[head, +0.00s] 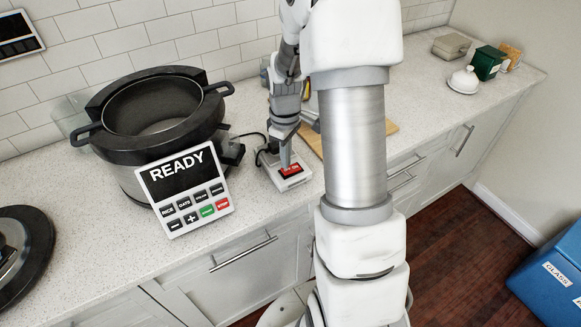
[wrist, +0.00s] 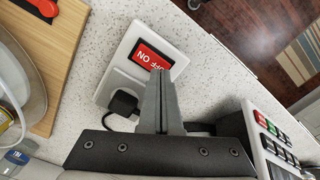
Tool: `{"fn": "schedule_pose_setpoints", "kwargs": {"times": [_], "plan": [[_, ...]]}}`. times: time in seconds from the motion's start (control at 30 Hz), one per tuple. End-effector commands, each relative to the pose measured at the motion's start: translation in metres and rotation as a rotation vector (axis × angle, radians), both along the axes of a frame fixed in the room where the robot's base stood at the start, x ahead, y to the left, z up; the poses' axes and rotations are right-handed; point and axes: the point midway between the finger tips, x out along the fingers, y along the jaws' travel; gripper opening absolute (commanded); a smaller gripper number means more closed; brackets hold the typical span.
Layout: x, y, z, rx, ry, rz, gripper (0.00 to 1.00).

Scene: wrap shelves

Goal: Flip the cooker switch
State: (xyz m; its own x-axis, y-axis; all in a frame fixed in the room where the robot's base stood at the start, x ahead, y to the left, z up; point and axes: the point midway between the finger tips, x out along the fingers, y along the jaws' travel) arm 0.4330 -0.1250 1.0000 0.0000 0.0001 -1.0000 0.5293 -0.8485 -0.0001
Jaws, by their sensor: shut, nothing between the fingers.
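The cooker switch (head: 291,183) is a white box on the counter with a red rocker. My gripper (head: 286,164) is shut and empty, pointing down at the switch. In the wrist view its closed fingers (wrist: 164,84) overlap the lower edge of the rocker; I cannot tell whether they touch it. The cooker (head: 152,115) stands open, left of the switch, and its panel (head: 185,186) reads READY.
The cooker lid (head: 24,245) lies at the far left of the counter. A wooden board (wrist: 42,75) lies beside the switch. A white butter dish (head: 464,80) and several boxes stand at the back right. A blue bin (head: 556,272) stands on the floor.

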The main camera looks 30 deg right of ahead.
Motion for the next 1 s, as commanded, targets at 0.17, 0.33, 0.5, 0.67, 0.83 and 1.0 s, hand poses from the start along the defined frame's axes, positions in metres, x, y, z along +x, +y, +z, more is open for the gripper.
{"fn": "schedule_pose_setpoints", "kwargs": {"times": [0.17, 0.33, 0.5, 0.67, 0.83, 1.0], "plan": [[0.0, 0.0, -0.001, 0.0, 0.0, 0.0, 0.0], [0.0, 0.0, -0.004, 0.0, 0.0, 0.0, 0.0], [0.0, 0.0, -0.006, 0.0, 0.0, 0.0, 0.0], [0.0, 0.0, -0.009, 0.0, 0.0, 0.0, 0.0], [0.0, 0.0, -0.011, 0.0, 0.0, 0.0, 0.0], [0.0, 0.0, -0.014, 0.0, 0.0, 0.0, 0.0]]}}
